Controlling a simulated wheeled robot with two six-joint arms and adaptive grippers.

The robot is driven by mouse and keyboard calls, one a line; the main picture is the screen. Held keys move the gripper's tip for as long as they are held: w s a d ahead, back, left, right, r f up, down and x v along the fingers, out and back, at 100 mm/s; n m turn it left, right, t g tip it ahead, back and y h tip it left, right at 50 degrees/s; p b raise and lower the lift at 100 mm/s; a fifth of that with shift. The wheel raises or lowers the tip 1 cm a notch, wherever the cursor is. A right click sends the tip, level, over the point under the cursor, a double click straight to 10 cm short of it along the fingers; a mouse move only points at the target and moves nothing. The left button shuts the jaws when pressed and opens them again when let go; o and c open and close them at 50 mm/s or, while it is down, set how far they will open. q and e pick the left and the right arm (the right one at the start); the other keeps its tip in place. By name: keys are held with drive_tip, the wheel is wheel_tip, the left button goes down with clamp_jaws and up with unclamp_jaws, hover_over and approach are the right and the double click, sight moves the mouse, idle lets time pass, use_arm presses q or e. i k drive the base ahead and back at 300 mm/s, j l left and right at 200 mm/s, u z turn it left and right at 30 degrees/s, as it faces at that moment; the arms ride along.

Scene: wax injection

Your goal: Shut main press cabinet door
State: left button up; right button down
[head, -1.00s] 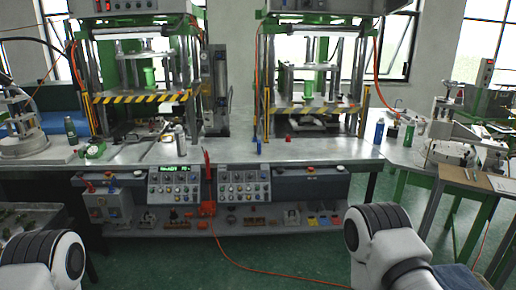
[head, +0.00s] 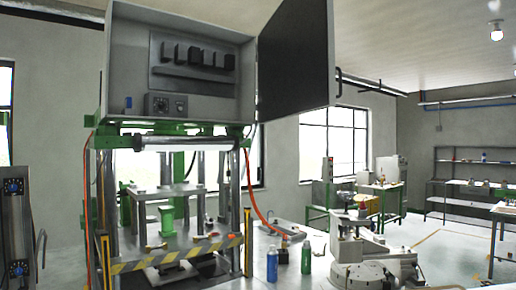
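The main press cabinet (head: 128,72) is a grey box on top of the green-framed press, high in the head view. Its front is uncovered and shows a row of dark switches and a small panel inside. Its door (head: 296,58) stands wide open, hinged at the cabinet's right edge, with its dark face toward me. A dark handle (head: 339,82) sticks out at the door's right edge. Neither of my grippers is in view.
Below the cabinet is the press (head: 175,200) with a yellow-black striped bar. A blue bottle (head: 272,264) and a green bottle (head: 306,257) stand to its right, beside a grey machine (head: 360,250). The space right of the door is open. Shelves (head: 475,180) stand far right.

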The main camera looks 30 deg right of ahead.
sight(297, 69)
drive_tip(key=i+l+z, duration=0.1)
drive_tip(key=i, duration=0.3)
drive_tip(key=i+l, duration=0.2)
drive_tip(key=i, duration=0.25)
drive_tip(key=i+l+z, duration=0.15)
drive_tip(key=i, duration=0.25)
